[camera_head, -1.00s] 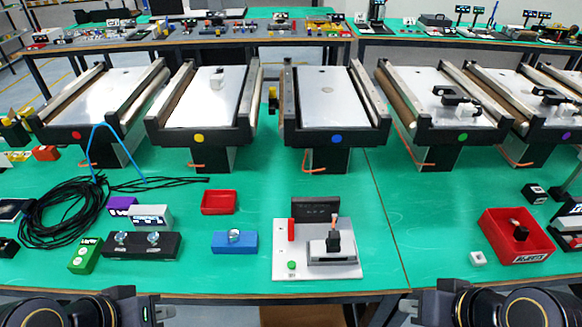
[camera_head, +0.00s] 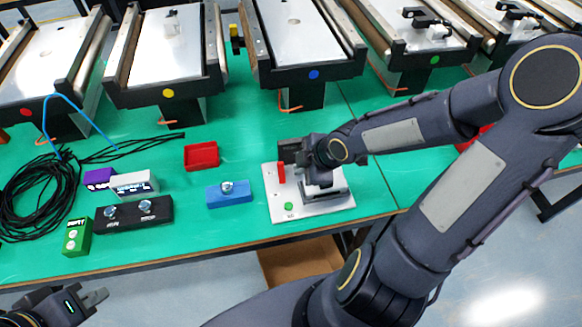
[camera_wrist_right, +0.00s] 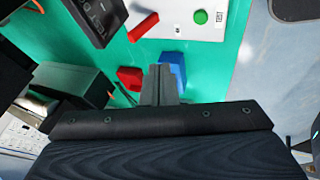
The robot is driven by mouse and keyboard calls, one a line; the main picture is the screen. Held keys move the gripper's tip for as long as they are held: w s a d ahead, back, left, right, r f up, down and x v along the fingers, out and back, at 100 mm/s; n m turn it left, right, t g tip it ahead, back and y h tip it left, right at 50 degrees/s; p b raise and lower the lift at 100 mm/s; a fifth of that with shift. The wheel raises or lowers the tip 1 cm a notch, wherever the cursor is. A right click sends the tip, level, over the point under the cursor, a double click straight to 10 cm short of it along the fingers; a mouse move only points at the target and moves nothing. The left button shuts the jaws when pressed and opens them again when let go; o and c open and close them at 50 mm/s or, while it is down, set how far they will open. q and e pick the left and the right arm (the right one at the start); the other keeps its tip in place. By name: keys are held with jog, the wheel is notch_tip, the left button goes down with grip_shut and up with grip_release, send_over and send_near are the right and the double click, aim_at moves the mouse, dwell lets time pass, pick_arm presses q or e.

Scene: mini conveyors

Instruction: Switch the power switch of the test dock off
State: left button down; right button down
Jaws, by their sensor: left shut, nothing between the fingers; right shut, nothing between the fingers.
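The test dock is a white plate (camera_head: 285,212) near the table's front edge. It carries a red upright piece (camera_head: 281,173), likely the power switch, a green button (camera_head: 288,206), a dark sign block (camera_head: 290,151) and a grey-black fixture partly hidden by my right wrist. In the right wrist view the red piece (camera_wrist_right: 143,26), green button (camera_wrist_right: 200,17) and sign block (camera_wrist_right: 98,18) show beyond my right gripper (camera_wrist_right: 162,70). That gripper is shut and empty, above the dock and apart from the red piece. My left gripper (camera_head: 97,297) is shut and empty, off the table's front edge.
Left of the dock are a blue box (camera_head: 229,195), a red tray (camera_head: 201,156), a black box with two knobs (camera_head: 133,215), a green box (camera_head: 77,237) and coiled black cable (camera_head: 40,200). Conveyors stand behind. The table between dock and red tray is clear.

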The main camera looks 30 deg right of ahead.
aim_at(282, 164)
jog(key=b+x, duration=0.7)
jog(key=x, duration=0.2)
jog(key=shift+s, duration=0.2)
jog(key=w, duration=0.2)
jog(key=w+d, duration=0.1)
jog(key=shift+f, duration=0.35)
jog(key=shift+w+f, duration=0.15)
jog(key=shift+w, duration=0.25)
jog(key=shift+w+d, duration=0.2)
jog(key=shift+w, duration=0.65)
jog(key=shift+w+d+p, duration=0.1)
jog(key=shift+d+p, duration=0.05)
jog(key=shift+p, duration=0.15)
